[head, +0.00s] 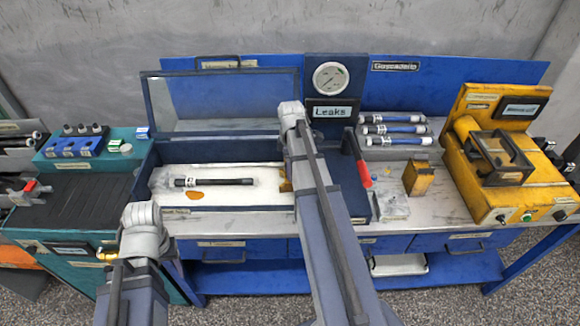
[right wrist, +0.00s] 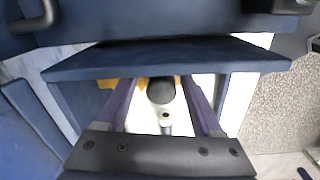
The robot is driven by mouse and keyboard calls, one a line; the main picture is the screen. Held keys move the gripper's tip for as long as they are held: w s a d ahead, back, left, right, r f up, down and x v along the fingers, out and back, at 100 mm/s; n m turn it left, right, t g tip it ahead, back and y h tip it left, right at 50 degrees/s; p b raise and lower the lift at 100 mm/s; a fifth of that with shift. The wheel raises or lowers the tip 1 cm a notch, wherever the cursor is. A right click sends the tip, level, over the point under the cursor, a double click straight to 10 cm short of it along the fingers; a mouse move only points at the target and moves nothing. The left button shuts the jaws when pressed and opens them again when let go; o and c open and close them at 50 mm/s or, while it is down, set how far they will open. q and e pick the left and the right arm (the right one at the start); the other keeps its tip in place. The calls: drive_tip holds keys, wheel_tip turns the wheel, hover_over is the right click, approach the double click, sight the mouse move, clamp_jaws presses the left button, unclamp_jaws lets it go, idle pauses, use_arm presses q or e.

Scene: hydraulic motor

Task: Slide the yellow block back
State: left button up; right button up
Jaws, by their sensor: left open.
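A yellow piece, apparently the yellow block (head: 285,186), shows only in part in the long dark-blue test box, beside my right arm. In the right wrist view, yellow (right wrist: 143,83) shows on both sides of a black round end. The fingers of my right gripper (right wrist: 160,82) stand on either side of it; whether they press on it is unclear. In the head view the right gripper is hidden behind its own arm. A separate yellow-brown block (head: 419,178) stands on the bench at right. My left gripper (head: 109,254) is low at left, over the teal cabinet, open, largely hidden by its wrist.
The test box (head: 215,146) has a raised clear lid and holds a black rod (head: 213,182) and an orange patch. A red-handled lever (head: 363,172) is at its right end. Blue-black cylinders (head: 393,130) and a yellow machine (head: 520,185) stand farther right.

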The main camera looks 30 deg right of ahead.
drive_tip(key=shift+a+r, duration=0.1)
drive_tip(key=shift+r+p, duration=0.45)
drive_tip(key=shift+p, duration=0.1)
wheel_tip(320, 180, up, 7)
drive_tip(key=p, duration=0.6)
drive_tip(key=shift+s+a+f+p, duration=0.1)
drive_tip(key=shift+p, duration=0.3)
drive_tip(key=s+a+m, duration=0.3)
drive_tip(key=s+a, duration=0.3)
drive_tip(key=a, duration=1)
drive_tip(key=s+a+m+h, duration=0.1)
drive_tip(key=s+a+m, duration=0.2)
drive_tip(key=a, duration=1.4)
drive_tip(key=s, duration=0.4)
drive_tip(key=shift+s+a, duration=0.25)
drive_tip(key=shift+s, duration=0.05)
